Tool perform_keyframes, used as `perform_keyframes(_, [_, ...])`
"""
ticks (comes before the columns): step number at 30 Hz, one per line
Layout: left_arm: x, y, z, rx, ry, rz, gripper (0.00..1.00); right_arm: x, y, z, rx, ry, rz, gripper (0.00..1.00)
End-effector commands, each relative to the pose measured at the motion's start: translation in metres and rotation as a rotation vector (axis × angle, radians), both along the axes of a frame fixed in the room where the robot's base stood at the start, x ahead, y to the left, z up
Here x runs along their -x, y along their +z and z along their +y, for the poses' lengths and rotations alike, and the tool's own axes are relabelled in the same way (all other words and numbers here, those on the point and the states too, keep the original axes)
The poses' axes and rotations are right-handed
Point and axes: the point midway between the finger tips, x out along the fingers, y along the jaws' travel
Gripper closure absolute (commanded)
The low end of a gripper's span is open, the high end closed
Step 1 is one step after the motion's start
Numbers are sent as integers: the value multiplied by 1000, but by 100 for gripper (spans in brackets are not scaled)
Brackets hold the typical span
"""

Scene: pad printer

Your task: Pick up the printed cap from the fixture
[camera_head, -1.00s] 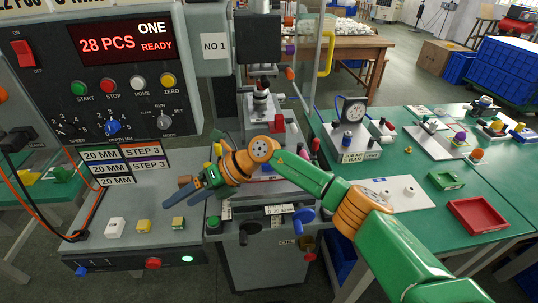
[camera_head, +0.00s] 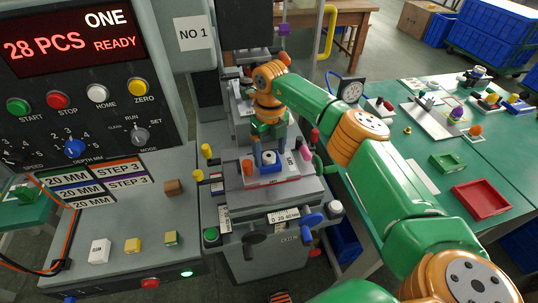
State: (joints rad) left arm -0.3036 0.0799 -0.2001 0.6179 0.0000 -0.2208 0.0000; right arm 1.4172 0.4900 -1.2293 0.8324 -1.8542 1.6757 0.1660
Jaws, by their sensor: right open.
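A small white cap with a dark mark on top (camera_head: 268,157) sits on the fixture (camera_head: 284,173) in the middle of the pad printer. My right gripper (camera_head: 268,161) points down over the fixture with its blue fingers open. One finger stands on each side of the cap. I cannot tell whether either finger touches it. The cap's lower part is partly hidden by the fingers. My left gripper is not in view.
An orange peg (camera_head: 247,167) stands just left of the fingers, and a purple-pink knob (camera_head: 305,152) is to the right. The control box (camera_head: 85,100) rises at left. A green table (camera_head: 425,150) with a red tray (camera_head: 480,199) is at right.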

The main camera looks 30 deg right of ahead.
Motion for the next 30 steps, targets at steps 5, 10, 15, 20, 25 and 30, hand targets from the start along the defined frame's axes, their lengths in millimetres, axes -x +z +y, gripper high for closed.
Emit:
perform_keyframes(5, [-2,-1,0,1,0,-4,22,0,-1,0,0,1,-1,29])
perform_keyframes(10, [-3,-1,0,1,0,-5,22,0,0,0,-1,1,-1,75])
perform_keyframes(15, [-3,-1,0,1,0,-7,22,0,0,0,-1,1,-1,100])
perform_keyframes(20, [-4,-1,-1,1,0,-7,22,0,0,0,-1,1,-1,100])
perform_keyframes(25, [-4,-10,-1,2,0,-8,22,-1,12,1,-3,1,-5,100])
perform_keyframes(30, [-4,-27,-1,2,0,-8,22,14,48,11,1,8,-8,100])
